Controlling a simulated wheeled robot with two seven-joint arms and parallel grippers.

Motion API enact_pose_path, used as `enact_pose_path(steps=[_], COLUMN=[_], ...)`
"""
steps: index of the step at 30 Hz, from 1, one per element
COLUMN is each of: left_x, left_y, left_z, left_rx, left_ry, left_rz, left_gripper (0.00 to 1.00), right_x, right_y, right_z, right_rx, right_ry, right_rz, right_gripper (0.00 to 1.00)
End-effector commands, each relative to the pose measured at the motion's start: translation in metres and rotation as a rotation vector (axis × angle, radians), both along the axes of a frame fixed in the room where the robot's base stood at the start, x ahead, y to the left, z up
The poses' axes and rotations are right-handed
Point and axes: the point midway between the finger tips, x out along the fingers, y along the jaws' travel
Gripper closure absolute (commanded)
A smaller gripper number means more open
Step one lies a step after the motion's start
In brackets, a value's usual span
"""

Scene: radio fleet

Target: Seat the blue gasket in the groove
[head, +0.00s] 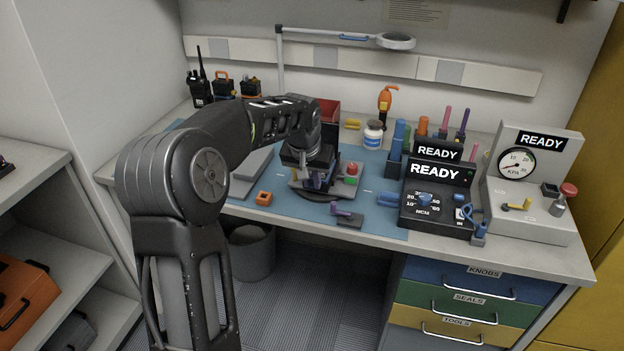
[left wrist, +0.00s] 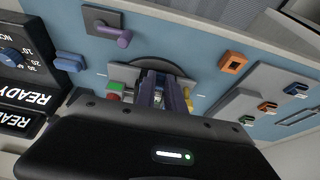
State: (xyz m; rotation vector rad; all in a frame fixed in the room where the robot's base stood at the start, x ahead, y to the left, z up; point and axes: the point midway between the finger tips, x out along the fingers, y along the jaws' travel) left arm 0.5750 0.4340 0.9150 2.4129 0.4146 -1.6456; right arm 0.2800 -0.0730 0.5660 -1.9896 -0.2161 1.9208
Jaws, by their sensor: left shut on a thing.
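My left gripper (head: 318,184) reaches over a grey plate on a dark round stand (head: 300,193) in the middle of the blue mat. It is shut on a purple piece, which shows between the fingers in the left wrist view (left wrist: 173,98). The gripper hides most of the plate in both views. My right gripper is not in view.
An orange square part (head: 264,198) lies on the mat to the left. Instrument boxes reading READY (head: 436,197) stand at right. A magnifier lamp (head: 395,41) hangs above the back.

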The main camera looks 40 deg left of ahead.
Motion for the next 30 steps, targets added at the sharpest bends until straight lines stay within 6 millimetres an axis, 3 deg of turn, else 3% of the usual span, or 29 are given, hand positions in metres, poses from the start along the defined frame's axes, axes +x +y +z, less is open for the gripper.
enact_pose_path(steps=[23,24,30], left_x=[0.0001,0.0,0.0], left_y=[-0.0001,0.0,-0.0001], left_z=[-0.0075,-0.0075,-0.0071], left_rx=[0.0,0.0,0.0], left_ry=[0.0,0.0,0.0], left_rz=[0.0,0.0,0.0], left_gripper=[1.0,0.86,0.69], right_x=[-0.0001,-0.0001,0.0], right_y=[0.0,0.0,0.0], right_z=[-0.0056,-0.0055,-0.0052], right_rx=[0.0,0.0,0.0], right_ry=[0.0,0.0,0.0], right_rz=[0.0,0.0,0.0], right_gripper=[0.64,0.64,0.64])
